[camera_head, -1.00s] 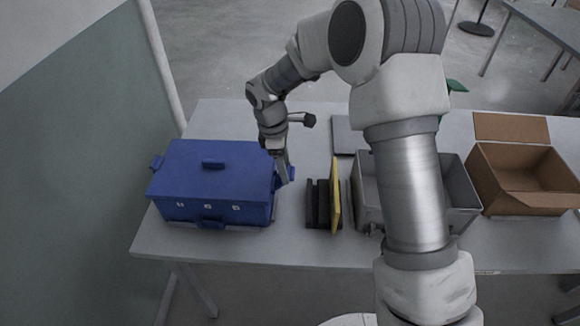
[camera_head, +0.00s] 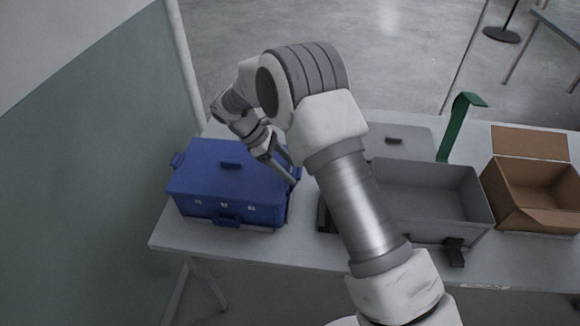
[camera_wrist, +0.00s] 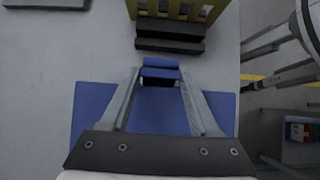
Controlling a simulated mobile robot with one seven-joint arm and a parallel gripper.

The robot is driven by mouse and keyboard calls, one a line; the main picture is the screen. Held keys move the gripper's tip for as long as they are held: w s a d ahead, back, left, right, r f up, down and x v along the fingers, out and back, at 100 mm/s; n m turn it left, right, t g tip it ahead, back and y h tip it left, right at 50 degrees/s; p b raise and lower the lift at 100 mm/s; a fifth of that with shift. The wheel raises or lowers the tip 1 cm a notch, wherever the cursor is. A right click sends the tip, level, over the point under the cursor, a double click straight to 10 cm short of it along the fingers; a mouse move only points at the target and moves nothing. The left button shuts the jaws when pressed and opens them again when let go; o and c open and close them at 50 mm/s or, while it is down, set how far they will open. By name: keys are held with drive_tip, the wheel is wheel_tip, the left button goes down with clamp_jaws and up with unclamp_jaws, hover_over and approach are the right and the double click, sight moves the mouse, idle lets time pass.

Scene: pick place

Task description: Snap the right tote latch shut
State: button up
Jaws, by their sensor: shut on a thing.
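The blue tote (camera_head: 225,180) stands on the table's left side with its lid on. Its right latch (camera_wrist: 161,63) is a blue piece sticking out from the tote's edge in the wrist view. My gripper (camera_wrist: 161,73) has its two fingers on either side of the latch and is shut on it. In the head view my gripper (camera_head: 294,181) slants down at the tote's right side, where the fingers hide most of the latch. The left latch (camera_head: 178,159) and front latch (camera_head: 228,220) show on the other sides. I cannot tell whether the right latch is snapped.
Dark blocks (camera_wrist: 170,37) and a yellow slatted piece (camera_wrist: 185,9) stand close beyond the latch. A grey open tote (camera_head: 425,205), a grey lid (camera_head: 402,143), a green upright piece (camera_head: 446,140) and an open cardboard box (camera_head: 535,195) are to the right.

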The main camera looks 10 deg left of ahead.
drive_tip(key=o, duration=1.4)
drive_tip(key=shift+o, duration=0.2)
drive_tip(key=p+v, duration=0.1)
drive_tip(key=v, duration=1.6)
drive_tip(key=shift+r, duration=0.2)
drive_tip(key=shift+w, duration=0.1)
